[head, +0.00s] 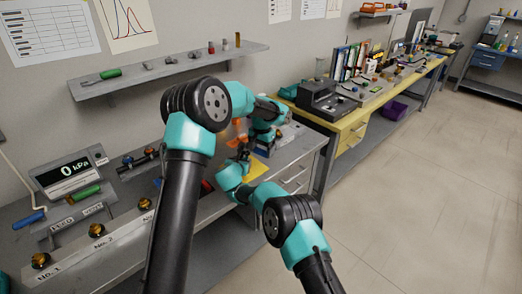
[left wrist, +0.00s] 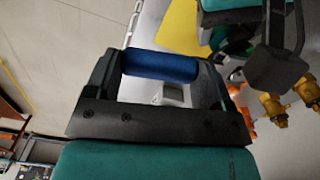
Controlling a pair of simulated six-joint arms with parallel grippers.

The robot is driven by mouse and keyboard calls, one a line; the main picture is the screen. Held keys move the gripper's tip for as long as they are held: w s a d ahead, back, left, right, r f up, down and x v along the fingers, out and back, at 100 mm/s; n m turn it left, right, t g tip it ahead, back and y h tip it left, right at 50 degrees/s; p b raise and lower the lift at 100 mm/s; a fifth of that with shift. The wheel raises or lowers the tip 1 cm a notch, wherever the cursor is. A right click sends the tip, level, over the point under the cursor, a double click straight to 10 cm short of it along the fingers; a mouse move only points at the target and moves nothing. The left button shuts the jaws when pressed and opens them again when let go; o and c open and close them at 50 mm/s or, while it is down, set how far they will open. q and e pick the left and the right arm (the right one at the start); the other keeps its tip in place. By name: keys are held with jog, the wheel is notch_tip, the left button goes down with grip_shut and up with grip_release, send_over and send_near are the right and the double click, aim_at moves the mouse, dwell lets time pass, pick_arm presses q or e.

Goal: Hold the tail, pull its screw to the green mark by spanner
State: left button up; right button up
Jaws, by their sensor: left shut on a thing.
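My left gripper (left wrist: 162,88) is shut on a blue cylindrical part (left wrist: 160,66), which lies across between its two fingers in the left wrist view. I cannot tell whether this part is the tail or a handle. In the head view my left gripper (head: 264,136) is at the bench's far right end, partly hidden by the arm links. My right gripper (head: 242,160) is just left of it, small and partly covered. Dark jaw-like parts show at the upper right of the left wrist view, but their opening is unclear. The screw, its green mark and the spanner are not clearly distinguishable.
Orange parts (head: 238,139) stand beside the grippers, with a yellow sheet (head: 263,152) near. Brass fittings (left wrist: 275,106) are close on the right in the wrist view. A 0 kPa display (head: 68,171) and a blue-handled tool (head: 30,220) lie at left. A shelf (head: 170,70) hangs above.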

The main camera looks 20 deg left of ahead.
pick_arm(q)
jog(key=shift+a+f, duration=0.1)
jog(key=shift+a, duration=0.05)
pick_arm(e)
jog(key=shift+w+d+f, duration=0.1)
jog(key=shift+w+d, duration=0.15)
jog(key=shift+d, duration=0.1)
pick_arm(q)
jog(key=shift+s+d, duration=0.25)
jog(key=shift+d, duration=1.65)
pick_arm(e)
jog(key=shift+s+a, duration=0.15)
pick_arm(q)
jog(key=shift+d+r, duration=0.25)
jog(key=shift+r, duration=1.05)
jog(key=shift+d+r, duration=0.25)
jog(key=shift+r, duration=1.05)
pick_arm(e)
jog(key=shift+s+a+f, duration=0.1)
jog(key=o, duration=1.6)
